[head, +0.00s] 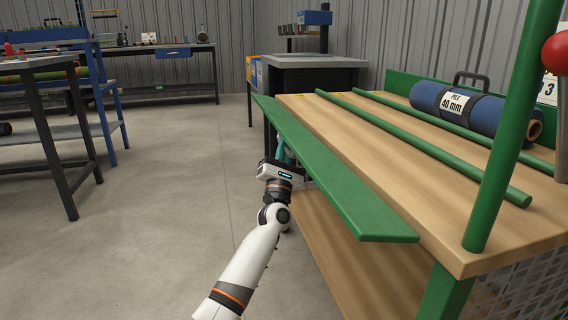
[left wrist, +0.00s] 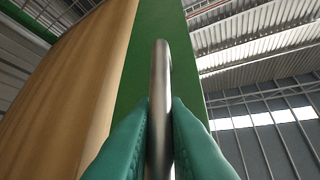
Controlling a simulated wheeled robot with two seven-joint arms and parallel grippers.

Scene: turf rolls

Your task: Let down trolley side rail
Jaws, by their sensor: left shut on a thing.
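The trolley (head: 455,255) has a wooden deck and fills the right of the head view. Its long green side rail (head: 335,180) runs along the deck's left edge and looks folded outward, with its broad face up; its exact angle is hard to tell. My left gripper (head: 281,152) is at the rail's outer side, its tips partly hidden by the rail. In the left wrist view, its teal fingers (left wrist: 160,130) are shut on a metal bar (left wrist: 160,75) in front of the green rail (left wrist: 140,40). My right gripper is out of view.
Two green rods (head: 430,147) and a blue roll (head: 465,109) labelled "PILE 40 mm" lie on the deck. A green post (head: 510,130) stands at the near corner. A workbench (head: 40,62) stands at the left. The concrete floor (head: 160,190) between is clear.

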